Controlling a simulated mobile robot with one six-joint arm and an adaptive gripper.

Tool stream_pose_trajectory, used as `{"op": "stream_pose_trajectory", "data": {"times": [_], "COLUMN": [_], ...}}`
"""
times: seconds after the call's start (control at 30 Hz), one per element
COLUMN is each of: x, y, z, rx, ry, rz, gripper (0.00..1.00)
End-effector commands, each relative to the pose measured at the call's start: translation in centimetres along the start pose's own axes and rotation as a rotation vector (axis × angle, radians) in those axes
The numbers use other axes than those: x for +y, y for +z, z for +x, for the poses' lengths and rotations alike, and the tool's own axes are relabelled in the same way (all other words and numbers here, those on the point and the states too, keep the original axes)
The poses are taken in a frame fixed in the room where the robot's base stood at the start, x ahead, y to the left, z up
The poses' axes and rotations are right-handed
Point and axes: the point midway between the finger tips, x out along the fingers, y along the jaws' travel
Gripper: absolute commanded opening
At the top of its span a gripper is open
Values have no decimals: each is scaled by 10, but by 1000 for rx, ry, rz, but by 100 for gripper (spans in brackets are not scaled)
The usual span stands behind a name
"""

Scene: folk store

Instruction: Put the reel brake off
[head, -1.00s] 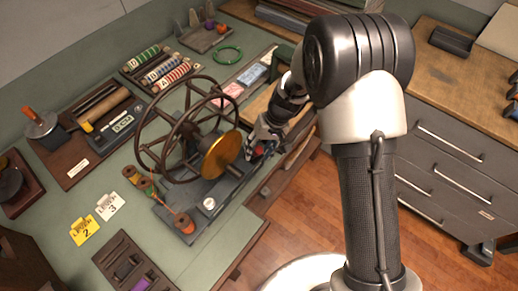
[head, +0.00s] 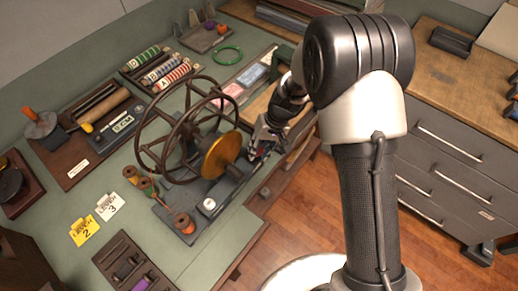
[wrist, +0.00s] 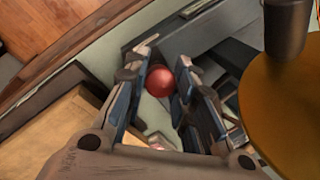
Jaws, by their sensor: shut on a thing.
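The reel stands on a dark base (head: 190,225) on the bench. It has a dark spoked wheel (head: 143,150) and a brass disc (head: 219,156), which also shows at the right of the wrist view (wrist: 282,120). My gripper (head: 254,153) is low beside the base, just right of the brass disc. In the wrist view, a round red knob (wrist: 160,82) sits between the fingers of my gripper (wrist: 166,84), which are shut on it. The knob appears to be the brake's handle; its lever is mostly hidden.
A wooden drawer bench (head: 440,140) stands at the right, with open floor (head: 300,200) between.

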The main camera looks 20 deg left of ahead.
Motion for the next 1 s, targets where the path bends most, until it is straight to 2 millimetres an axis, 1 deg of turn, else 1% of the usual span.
{"op": "stream_pose_trajectory", "data": {"times": [0.23,0.4,0.5,0.7,1.0], "x": [-4,-10,-14,-14,-14], "y": [-2,-7,-10,-13,-13], "z": [-4,-6,-4,-2,-1], "rx": [-31,-91,-137,-179,-181], "ry": [20,78,119,168,170], "rz": [4,22,35,55,57], "gripper": [0,0,0,0,0]}}
